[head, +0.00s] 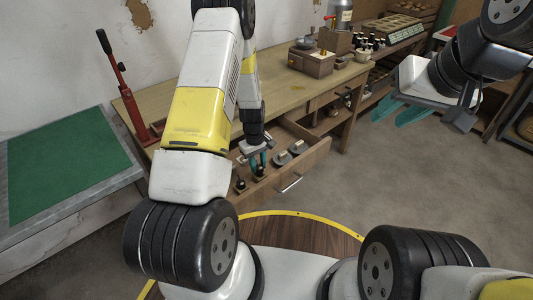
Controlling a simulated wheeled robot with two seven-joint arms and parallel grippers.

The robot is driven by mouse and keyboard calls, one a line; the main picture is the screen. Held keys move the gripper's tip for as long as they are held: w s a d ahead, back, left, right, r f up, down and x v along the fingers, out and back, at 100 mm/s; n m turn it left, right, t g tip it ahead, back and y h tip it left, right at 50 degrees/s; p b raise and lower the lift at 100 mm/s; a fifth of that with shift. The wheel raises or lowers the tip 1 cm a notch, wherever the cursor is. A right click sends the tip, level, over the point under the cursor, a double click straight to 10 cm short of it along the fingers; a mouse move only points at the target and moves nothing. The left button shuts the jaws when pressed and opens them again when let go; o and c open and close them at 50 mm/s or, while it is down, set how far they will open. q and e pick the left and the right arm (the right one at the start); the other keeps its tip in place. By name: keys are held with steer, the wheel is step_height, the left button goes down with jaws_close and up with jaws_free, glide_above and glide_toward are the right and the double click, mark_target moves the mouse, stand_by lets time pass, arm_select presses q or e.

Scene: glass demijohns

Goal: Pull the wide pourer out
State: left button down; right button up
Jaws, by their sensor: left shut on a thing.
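My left gripper (258,163) reaches down into the open drawer (312,157) of the workbench. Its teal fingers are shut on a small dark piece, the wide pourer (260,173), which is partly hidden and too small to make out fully. It is low in the drawer; I cannot tell whether it is seated or lifted. My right gripper (399,113) is raised at the right, far from the drawer, with its teal fingers apart and nothing between them.
In the drawer, a dark piece (240,185) stands left of my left gripper, and two grey-topped pieces (282,158) (297,147) stand to its right. A red lever tool (128,95) stands at the bench's left end. A wooden box (311,62) sits farther back. The mid-bench is clear.

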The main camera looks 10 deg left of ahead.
arm_select(q)
steer(key=shift+r, duration=0.1)
steer(key=shift+r, duration=1.4)
steer(key=shift+r, duration=1.5)
steer(key=shift+a, duration=0.1)
